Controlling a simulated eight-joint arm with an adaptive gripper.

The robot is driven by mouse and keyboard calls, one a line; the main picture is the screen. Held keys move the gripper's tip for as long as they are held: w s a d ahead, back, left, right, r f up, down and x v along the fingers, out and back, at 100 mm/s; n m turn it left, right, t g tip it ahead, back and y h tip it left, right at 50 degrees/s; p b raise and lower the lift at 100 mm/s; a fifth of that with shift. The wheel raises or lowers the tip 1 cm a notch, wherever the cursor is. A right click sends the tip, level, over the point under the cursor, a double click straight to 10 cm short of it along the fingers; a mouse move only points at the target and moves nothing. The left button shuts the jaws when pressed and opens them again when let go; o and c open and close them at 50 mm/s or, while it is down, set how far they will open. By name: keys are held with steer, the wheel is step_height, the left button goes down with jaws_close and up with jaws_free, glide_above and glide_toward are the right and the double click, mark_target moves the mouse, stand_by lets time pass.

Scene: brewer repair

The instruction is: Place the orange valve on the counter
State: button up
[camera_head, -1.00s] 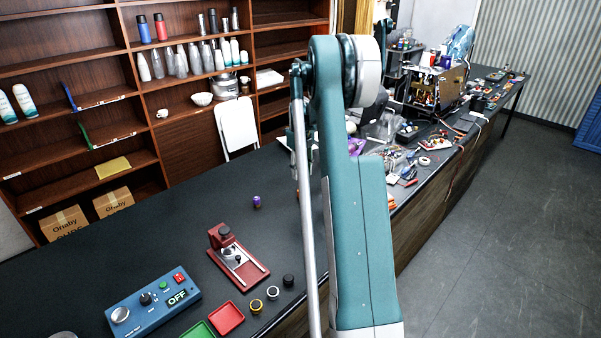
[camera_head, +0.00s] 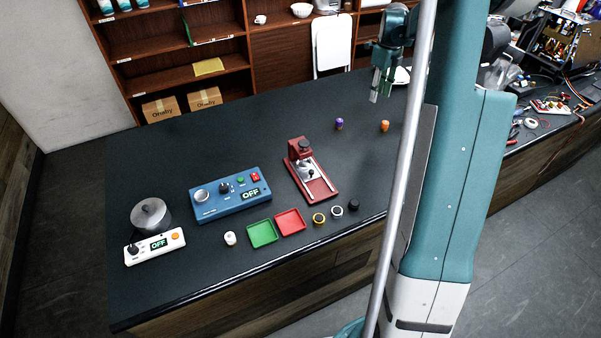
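The orange valve (camera_head: 385,126) is a small orange cylinder that appears to stand on the dark counter (camera_head: 250,140), toward its far right part. A similar purple piece (camera_head: 339,124) stands to its left. My gripper (camera_head: 376,97) hangs fingers-down above and behind the orange valve in the picture, with a visible gap to it. Nothing shows between its fingertips. The fingers are small and seen from the side, so I cannot tell how far apart they are. My arm covers the counter to the right of the valve.
A red fixture (camera_head: 312,183), a blue control box (camera_head: 230,194), green (camera_head: 262,233) and red (camera_head: 290,222) trays, several small rings and caps, and a white scale-like unit (camera_head: 155,246) are on the counter. Shelves stand behind. Clutter fills the right end. The back-left counter is clear.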

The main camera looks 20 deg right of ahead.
steer(key=s+a+r+n+t, duration=0.1)
steer(key=s+a+r+n, duration=0.35)
steer(key=a, duration=0.55)
steer(key=s+a+r+n+t, duration=0.1)
steer(key=s+a+r+n, duration=0.2)
steer(key=a+r+n, duration=0.5)
steer(key=s+a+r+n+t, duration=0.1)
steer(key=s+a+r+n, duration=0.25)
steer(key=a, duration=0.85)
steer(key=s+a+f+n+t, duration=0.1)
steer(key=s+a+f+n, duration=0.1)
steer(key=s+a+n, duration=0.6)
steer(key=s+a+f+n+t, duration=0.2)
steer(key=s+a+n, duration=0.6)
steer(key=s+a, duration=0.4)
steer(key=s+f, duration=0.1)
steer(key=s, duration=0.2)
steer(key=shift+s+a+t, duration=0.15)
steer(key=shift+a+t, duration=0.1)
steer(key=shift+t, duration=0.05)
